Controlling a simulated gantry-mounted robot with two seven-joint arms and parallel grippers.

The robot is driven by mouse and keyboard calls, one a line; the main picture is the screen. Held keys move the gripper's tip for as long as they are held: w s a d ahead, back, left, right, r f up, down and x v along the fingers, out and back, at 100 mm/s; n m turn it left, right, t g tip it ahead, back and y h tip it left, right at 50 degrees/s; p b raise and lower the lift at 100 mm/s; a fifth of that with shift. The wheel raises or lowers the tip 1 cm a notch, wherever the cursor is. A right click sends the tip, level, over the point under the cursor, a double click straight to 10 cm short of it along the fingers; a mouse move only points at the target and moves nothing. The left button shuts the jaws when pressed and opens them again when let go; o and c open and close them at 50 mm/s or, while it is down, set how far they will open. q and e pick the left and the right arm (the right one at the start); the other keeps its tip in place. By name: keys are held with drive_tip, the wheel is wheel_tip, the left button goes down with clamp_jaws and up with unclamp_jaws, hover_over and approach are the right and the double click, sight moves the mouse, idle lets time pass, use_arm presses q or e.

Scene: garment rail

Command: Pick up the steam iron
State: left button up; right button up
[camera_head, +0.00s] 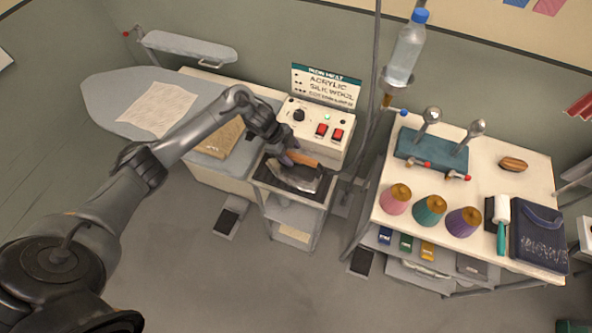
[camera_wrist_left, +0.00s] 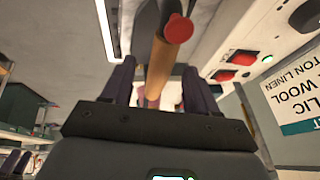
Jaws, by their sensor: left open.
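The steam iron (camera_head: 303,181) sits on the top of a small grey stand, its wooden handle (camera_head: 304,160) uppermost. My left gripper (camera_head: 287,157) reaches down to it from the left and is at the handle's left end. In the left wrist view the handle (camera_wrist_left: 160,70), with a red end cap (camera_wrist_left: 179,28), runs between the two dark fingers of my left gripper (camera_wrist_left: 158,88). The fingers are open, with a gap visible beside the handle. My right gripper is in neither view.
A control box (camera_head: 318,128) with red switches stands close behind the iron. An ironing board (camera_head: 110,88) lies to the left. A white table (camera_head: 400,215) with thread cones stands to the right, and a water bottle (camera_head: 406,52) hangs above.

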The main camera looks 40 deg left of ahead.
sight(297, 159)
use_arm(q)
drive_tip(key=shift+x, duration=2.55)
clamp_jaws()
drive_tip(key=shift+r, duration=0.15)
